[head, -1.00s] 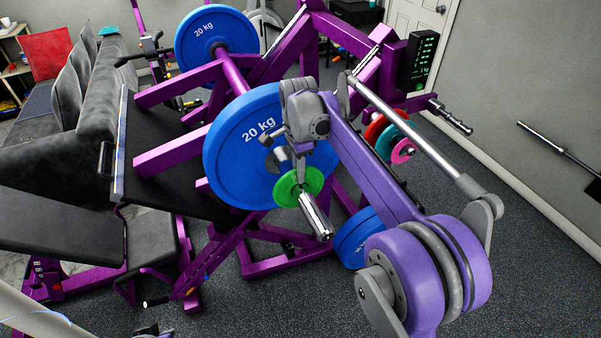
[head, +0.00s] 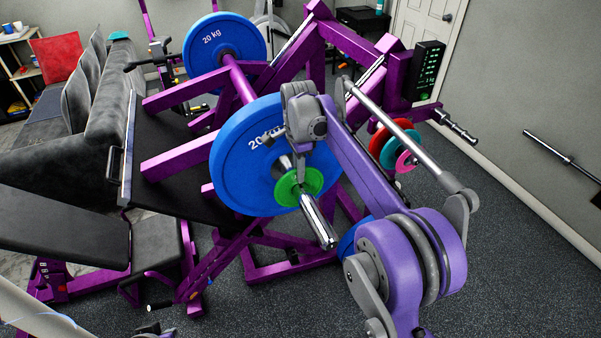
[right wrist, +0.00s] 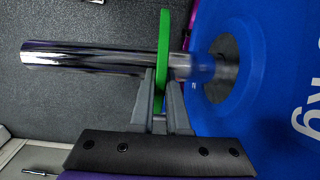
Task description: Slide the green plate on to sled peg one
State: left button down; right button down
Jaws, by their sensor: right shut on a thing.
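The green plate (head: 313,181) is around the chrome sled peg (head: 318,222), and the peg's free end sticks out in front of it. In the right wrist view the peg (right wrist: 85,60) enters the green plate (right wrist: 163,45) from the left. A short gap separates the green plate from the large blue 20 kg plate (right wrist: 270,55) further in. My right gripper (right wrist: 160,98) is shut on the green plate's rim, one finger on each face. In the head view the right gripper (head: 287,160) is partly hidden by its own wrist.
The blue 20 kg plate (head: 232,165) sits on the purple sled frame behind the green plate. Red (head: 381,138), teal (head: 391,153) and pink (head: 404,163) plates hang to the right. A black bench (head: 65,225) stands at left. Floor at lower right is clear.

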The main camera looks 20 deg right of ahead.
pick_arm(q)
jog(key=shift+w+r+p, duration=0.3)
jog(key=shift+r, duration=0.25)
pick_arm(e)
jog(key=shift+w+a+r, duration=0.1)
jog(key=shift+w, duration=1)
jog(key=shift+w, duration=0.1)
jog(key=c, duration=0.8)
grip_release()
pick_arm(q)
jog(key=shift+w+r+p, duration=0.45)
jog(key=shift+r+p, duration=0.05)
jog(key=shift+r, duration=0.3)
pick_arm(e)
notch_tip(320, 180, up, 11)
jog(key=shift+f, duration=0.1)
